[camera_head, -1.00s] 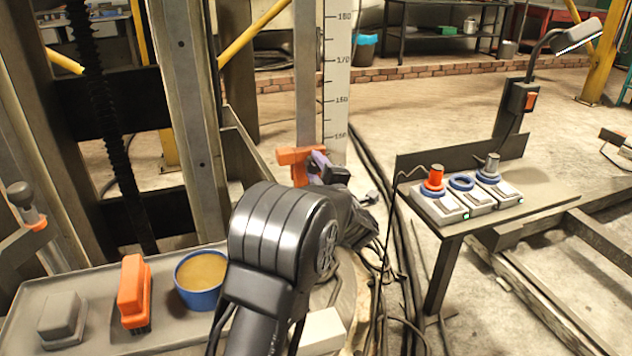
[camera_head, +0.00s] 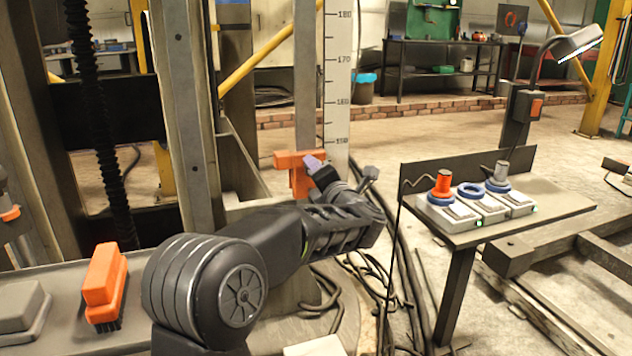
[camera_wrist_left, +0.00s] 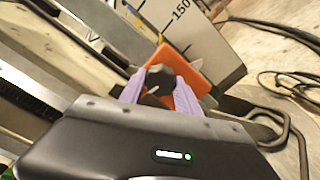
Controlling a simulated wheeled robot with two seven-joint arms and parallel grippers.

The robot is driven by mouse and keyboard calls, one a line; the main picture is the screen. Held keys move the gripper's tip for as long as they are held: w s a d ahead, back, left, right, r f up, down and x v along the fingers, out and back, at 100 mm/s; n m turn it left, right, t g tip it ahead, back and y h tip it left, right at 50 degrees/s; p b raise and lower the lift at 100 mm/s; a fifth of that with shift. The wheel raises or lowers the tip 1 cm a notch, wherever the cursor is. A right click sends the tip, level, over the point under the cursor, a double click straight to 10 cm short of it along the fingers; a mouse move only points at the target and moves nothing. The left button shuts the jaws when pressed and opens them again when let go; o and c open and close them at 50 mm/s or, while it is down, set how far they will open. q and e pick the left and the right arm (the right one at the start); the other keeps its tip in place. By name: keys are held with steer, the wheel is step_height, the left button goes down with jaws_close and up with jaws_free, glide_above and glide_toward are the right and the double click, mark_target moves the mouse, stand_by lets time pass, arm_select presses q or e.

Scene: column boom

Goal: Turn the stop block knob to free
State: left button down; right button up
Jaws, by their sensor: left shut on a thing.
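The orange stop block (camera_head: 299,172) sits on the upright post beside the white height scale (camera_head: 338,75), near its 150 mark. My left gripper (camera_head: 314,164) is at the front of the block, at its right side in the head view. In the left wrist view, the lilac fingers of the gripper (camera_wrist_left: 159,86) are shut on a small dark knob (camera_wrist_left: 156,80) in front of the orange block (camera_wrist_left: 188,66). Most of the knob is hidden by the fingers, and I cannot read its setting. My right gripper is not in view.
A side table (camera_head: 545,215) at the right carries small control boxes with a red knob (camera_head: 442,184) and blue rings. A desk lamp (camera_head: 575,42) stands behind. An orange brush (camera_head: 105,285) lies on the shelf at lower left. Cables (camera_head: 385,275) run over the floor.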

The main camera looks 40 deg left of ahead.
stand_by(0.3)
arm_select(q)
steer(key=c, duration=0.9)
jaws_free()
steer(key=shift+o, duration=0.2)
steer(key=shift+d, duration=0.1)
steer(key=p+v, duration=0.1)
steer(key=v, duration=0.6)
steer(key=shift+s+d+p, duration=0.25)
steer(key=shift+d+p, duration=0.05)
steer(key=shift+p, duration=0.1)
